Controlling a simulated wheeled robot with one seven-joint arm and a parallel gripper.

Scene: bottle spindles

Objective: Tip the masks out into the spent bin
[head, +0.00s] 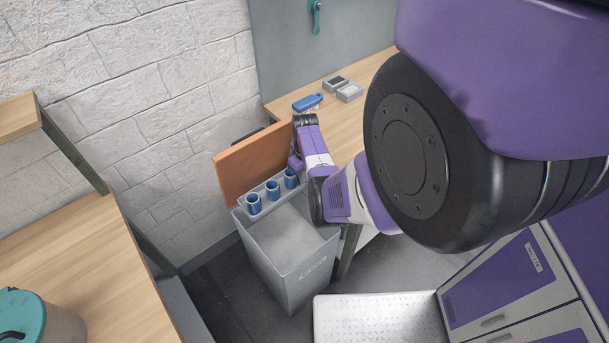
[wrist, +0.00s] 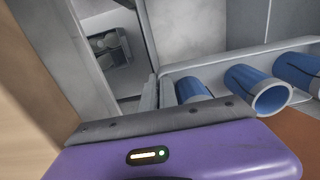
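A grey bin (head: 290,280) stands on the floor between the two wooden surfaces, with small unreadable lettering on its front. A brown-orange panel (head: 240,160) stands tilted up at its back edge. Three blue cylinders, open at the end, sit in a row along the bin's back rim: left (head: 254,204), middle (head: 272,190) and right (head: 291,178). Blue cylinders (wrist: 272,97) also show close up in the wrist view. I cannot identify any masks.
A wooden bench (head: 350,120) behind my arm holds a blue object (head: 307,102) and small grey boxes (head: 349,92). Another wooden surface (head: 80,240) with a teal-lidded container (head: 45,325) is at left. A perforated white platform (head: 380,320) lies in front.

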